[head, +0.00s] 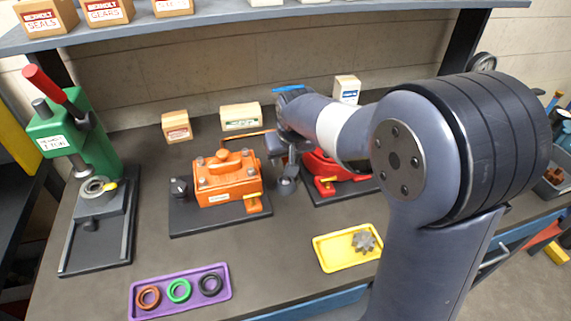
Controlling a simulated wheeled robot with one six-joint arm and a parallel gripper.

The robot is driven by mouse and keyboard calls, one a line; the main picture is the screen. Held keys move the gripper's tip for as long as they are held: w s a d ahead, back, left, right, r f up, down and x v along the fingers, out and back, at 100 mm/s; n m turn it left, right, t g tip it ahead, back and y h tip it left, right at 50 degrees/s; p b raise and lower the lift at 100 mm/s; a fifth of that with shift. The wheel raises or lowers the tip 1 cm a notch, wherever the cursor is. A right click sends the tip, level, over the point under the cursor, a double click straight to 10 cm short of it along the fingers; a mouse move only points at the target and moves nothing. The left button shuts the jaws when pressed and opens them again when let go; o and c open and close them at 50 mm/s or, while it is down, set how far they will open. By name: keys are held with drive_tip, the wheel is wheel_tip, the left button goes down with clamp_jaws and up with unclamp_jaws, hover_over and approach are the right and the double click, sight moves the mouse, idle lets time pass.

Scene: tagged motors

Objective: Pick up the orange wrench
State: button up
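A thin orange bar, which looks like the orange wrench (254,133), lies on the bench behind the orange motor (228,180). Its right end runs up to my arm's wrist, and part of it may be hidden there. My gripper (286,178) hangs down between the orange motor and the red motor (330,167), to the right of and nearer than the bar. Its fingers are small and dark, and I cannot tell whether they are open. My arm covers part of the red motor.
A green press (88,145) stands at the left. A purple tray (140,305) with rings and a yellow tray (325,255) with a grey gear lie in front. Small boxes (177,126) stand along the back, under a shelf (230,32). The bench between the trays is clear.

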drive_tip(key=shift+x, duration=1.25)
drive_tip(key=shift+c, duration=0.3)
clamp_jaws()
